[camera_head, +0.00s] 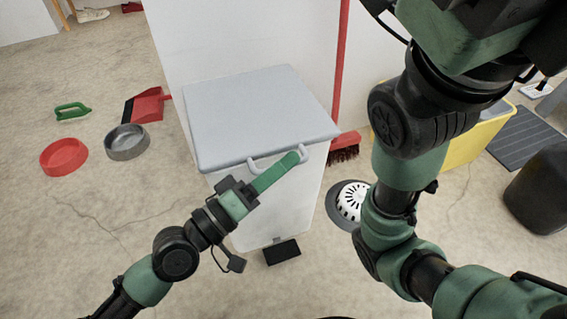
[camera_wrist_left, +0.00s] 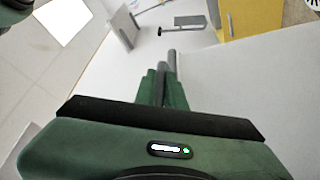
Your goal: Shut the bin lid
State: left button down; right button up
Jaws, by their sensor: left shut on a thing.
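The bin (camera_head: 280,205) is a white box standing on the floor, with a black pedal (camera_head: 282,252) at its foot. Its grey lid (camera_head: 255,110) lies over the top and looks down; I cannot tell if a small gap is left at the front edge. A pale bar handle (camera_head: 254,164) sticks out from the lid's front. My left gripper (camera_head: 290,160) is shut on this handle; in the left wrist view its green fingers (camera_wrist_left: 165,90) close around a grey bar (camera_wrist_left: 171,58). My right arm rises on the right, its gripper outside the picture.
A red bowl (camera_head: 64,157), a grey bowl (camera_head: 126,142), a green brush (camera_head: 72,111) and a red dustpan (camera_head: 147,106) lie left of the bin. A red broom (camera_head: 344,147) and a drain-like disc (camera_head: 351,200) are at its right. A yellow container (camera_head: 470,145) stands farther right.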

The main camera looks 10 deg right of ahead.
pick_arm(q)
jog(key=c, duration=1.8)
grip_release()
jog(key=shift+f, duration=0.4)
jog(key=shift+o, duration=0.2)
jog(key=shift+r, duration=0.1)
jog(key=b+v, duration=0.2)
jog(key=v, duration=0.5)
jog(key=shift+s+a, duration=0.15)
jog(key=shift+a, duration=0.25)
